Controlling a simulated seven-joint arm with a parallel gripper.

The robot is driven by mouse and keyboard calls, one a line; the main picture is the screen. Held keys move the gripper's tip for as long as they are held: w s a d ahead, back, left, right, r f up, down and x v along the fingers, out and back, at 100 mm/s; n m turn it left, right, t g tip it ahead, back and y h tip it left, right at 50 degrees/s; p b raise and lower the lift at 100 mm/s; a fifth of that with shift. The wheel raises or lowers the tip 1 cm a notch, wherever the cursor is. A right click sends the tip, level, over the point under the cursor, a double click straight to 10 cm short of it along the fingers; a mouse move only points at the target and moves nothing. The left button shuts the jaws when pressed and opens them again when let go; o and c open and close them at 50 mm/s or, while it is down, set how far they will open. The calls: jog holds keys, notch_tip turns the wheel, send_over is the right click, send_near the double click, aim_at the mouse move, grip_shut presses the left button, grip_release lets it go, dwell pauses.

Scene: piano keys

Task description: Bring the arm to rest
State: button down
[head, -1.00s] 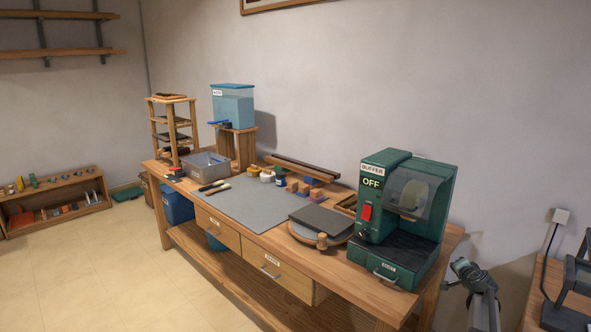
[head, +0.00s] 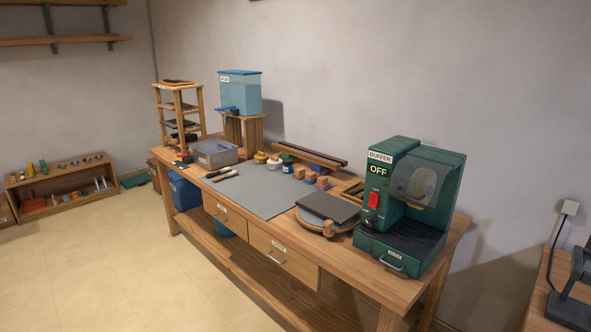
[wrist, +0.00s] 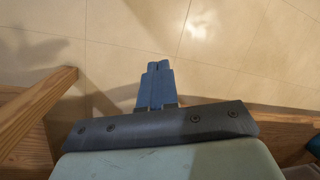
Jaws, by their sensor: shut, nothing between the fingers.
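My gripper (wrist: 158,66) shows in the wrist view, with its two blue fingers together and nothing between them. It points over the pale tiled floor (wrist: 230,35). Wooden parts show at the left (wrist: 40,108) and right edges of that view. My arm and gripper do not show in the head view now. The workbench (head: 340,255) stands in the middle of the head view.
On the bench are a green buffer machine (head: 405,205) with an OFF label, a round turntable (head: 320,226), a grey mat (head: 262,195) and a blue water tank (head: 240,92). A second wooden table (head: 545,300) stands at the right. The floor at the left front is clear.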

jog(key=s+a+f+n+g+h, duration=0.1)
jog(key=s+a, duration=0.4)
jog(key=s, duration=0.7)
jog(key=s+a+f+n+g+h, duration=0.2)
jog(key=s+a+f+n+g, duration=0.1)
jog(key=s, duration=0.9)
jog(key=a+f+g, duration=0.1)
jog(key=a+f, duration=0.1)
jog(key=a, duration=0.1)
jog(key=shift+s+a+f+g, duration=0.2)
jog(key=shift+s+g, duration=0.1)
jog(key=shift+s, duration=0.05)
